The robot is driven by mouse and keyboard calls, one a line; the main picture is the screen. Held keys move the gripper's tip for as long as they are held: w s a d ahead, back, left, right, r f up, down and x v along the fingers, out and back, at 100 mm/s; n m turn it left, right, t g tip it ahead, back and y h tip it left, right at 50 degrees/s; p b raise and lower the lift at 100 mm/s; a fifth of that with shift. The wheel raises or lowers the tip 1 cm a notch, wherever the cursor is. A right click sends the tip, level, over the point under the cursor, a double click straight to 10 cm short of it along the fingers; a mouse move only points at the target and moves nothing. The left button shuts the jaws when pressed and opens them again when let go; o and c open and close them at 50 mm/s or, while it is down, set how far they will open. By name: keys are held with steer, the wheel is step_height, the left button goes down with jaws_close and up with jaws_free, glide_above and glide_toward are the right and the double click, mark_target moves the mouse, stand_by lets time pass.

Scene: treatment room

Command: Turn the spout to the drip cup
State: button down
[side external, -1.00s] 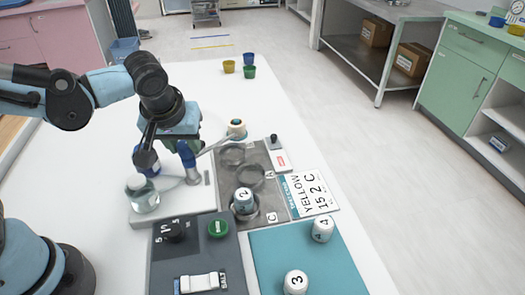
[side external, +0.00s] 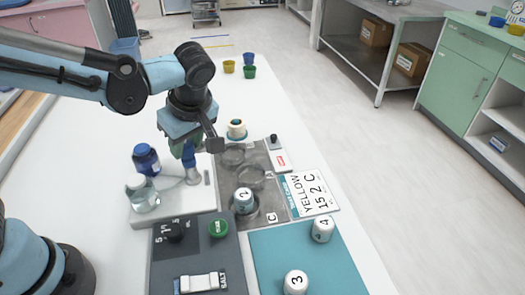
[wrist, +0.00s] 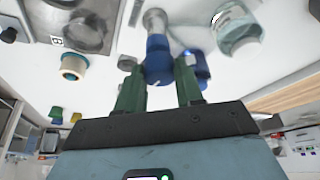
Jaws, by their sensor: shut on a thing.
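A blue upright fitting (side external: 189,153) stands on a pale grey foot (side external: 193,178) at the right of the white base slab. My gripper (side external: 187,145) is shut on the blue fitting from above; its green fingers flank the blue part in the wrist view (wrist: 158,65). The spout's pale arm does not show clearly now; my wrist may hide it. A cream cup (side external: 236,131) with a teal inside stands to the right, apart from my gripper; it also shows in the wrist view (wrist: 73,67). I cannot tell which vessel is the drip cup.
Several small coloured cups (side external: 249,71) stand at the back. The table's far left is clear.

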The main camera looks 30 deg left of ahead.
steer(key=shift+n, duration=0.5)
steer(key=c, duration=0.7)
jaws_free()
steer(key=v, duration=1.2)
steer(key=shift+w+r, duration=0.1)
steer(key=shift+w, duration=0.15)
steer(key=shift+a, duration=0.1)
steer(key=x, duration=1.2)
steer(key=shift+s, duration=0.2)
